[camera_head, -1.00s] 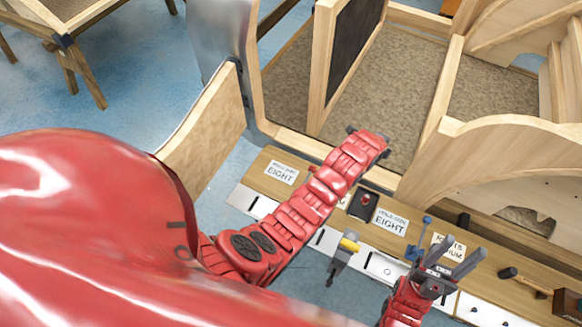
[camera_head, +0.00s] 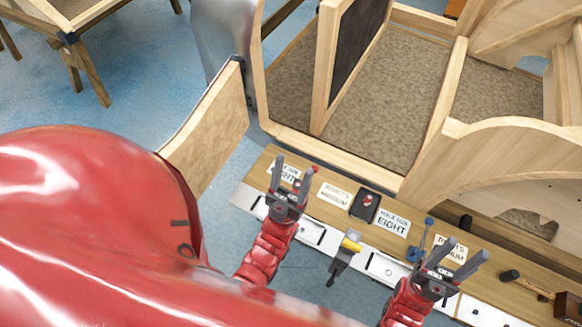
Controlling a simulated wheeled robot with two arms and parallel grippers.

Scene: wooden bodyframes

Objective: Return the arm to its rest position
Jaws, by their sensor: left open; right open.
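My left gripper (camera_head: 290,181) is open and empty, its two fingers pointing up and away over the left part of the wooden bench. Its short red arm section (camera_head: 266,254) comes up from below, beside my large red body at the left. My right gripper (camera_head: 458,262) is also open and empty, over the front of the bench further right. Its red arm (camera_head: 406,305) enters from the bottom edge. The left gripper partly covers a white label on the bench.
The wooden bench (camera_head: 330,212) carries white labels (camera_head: 393,222), a black box with a red part (camera_head: 364,205), a blue tool (camera_head: 420,243) and a hammer (camera_head: 525,284). A yellow-and-grey clamp (camera_head: 343,259) sits at its front edge. Wooden frames (camera_head: 330,65) stand behind. Blue floor shows at left.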

